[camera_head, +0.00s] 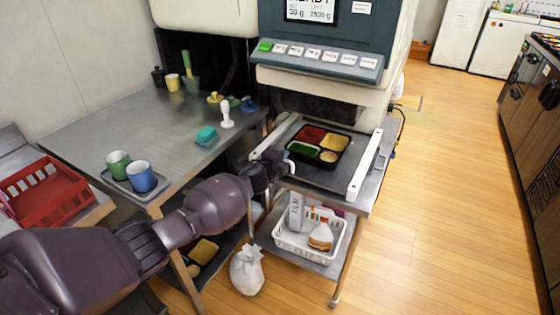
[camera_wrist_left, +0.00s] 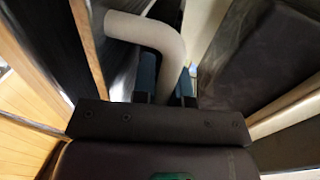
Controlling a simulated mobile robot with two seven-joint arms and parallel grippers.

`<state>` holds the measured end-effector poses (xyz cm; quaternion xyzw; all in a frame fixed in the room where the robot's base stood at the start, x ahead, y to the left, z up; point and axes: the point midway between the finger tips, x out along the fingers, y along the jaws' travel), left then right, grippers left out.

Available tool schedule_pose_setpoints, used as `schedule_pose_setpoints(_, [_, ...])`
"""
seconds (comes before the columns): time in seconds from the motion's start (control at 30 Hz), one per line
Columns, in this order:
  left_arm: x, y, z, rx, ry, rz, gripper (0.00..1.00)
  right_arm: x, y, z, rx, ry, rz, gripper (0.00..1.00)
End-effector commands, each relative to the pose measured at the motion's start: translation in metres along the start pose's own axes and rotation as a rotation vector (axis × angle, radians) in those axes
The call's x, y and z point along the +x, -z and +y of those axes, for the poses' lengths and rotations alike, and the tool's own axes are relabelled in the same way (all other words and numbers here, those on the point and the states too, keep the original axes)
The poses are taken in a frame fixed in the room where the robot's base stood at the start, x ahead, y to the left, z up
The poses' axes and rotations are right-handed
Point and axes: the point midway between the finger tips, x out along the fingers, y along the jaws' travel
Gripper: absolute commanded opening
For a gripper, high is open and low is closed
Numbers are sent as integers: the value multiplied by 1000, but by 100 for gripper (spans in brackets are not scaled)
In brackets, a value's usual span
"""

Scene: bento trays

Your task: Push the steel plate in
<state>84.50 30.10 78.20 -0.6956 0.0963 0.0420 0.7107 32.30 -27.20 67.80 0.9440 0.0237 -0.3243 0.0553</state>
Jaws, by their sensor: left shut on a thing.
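The steel plate (camera_head: 328,179) is a dark flat plate at the front of the machine. It sits between a white bar on its left and a white bar (camera_head: 358,176) on its right. A black bento tray (camera_head: 341,155) with red, yellow, green and tan compartments lies on it. My left gripper (camera_head: 276,162) is at the plate's front left corner. In the left wrist view, my left gripper (camera_wrist_left: 168,92) is shut on a pale bent handle (camera_wrist_left: 150,32). In the head view my wrist hides most of this grip. My right gripper is not in view.
The machine (camera_head: 320,62) with a button row stands behind the plate. A white basket (camera_head: 292,241) with packages is on the shelf below. Wooden floor at right is clear.

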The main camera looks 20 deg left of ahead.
Motion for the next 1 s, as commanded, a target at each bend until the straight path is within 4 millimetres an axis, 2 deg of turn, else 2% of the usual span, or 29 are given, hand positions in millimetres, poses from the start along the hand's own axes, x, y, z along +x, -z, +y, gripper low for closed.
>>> schedule_pose_setpoints(0.43, [3, -1, -4, 0, 4, -2, 0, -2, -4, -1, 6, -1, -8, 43])
schedule_pose_setpoints(0.47, [3, -1, -4, 0, 4, -2, 18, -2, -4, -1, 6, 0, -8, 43])
schedule_pose_setpoints(0.5, [3, -1, -4, 0, 4, -2, 24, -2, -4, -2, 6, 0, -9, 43])
schedule_pose_setpoints(0.83, [0, 0, -2, 0, 2, -1, 24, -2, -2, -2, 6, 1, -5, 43])
schedule_pose_setpoints(1.0, [-13, -1, -6, 0, 6, 0, 24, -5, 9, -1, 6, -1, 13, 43])
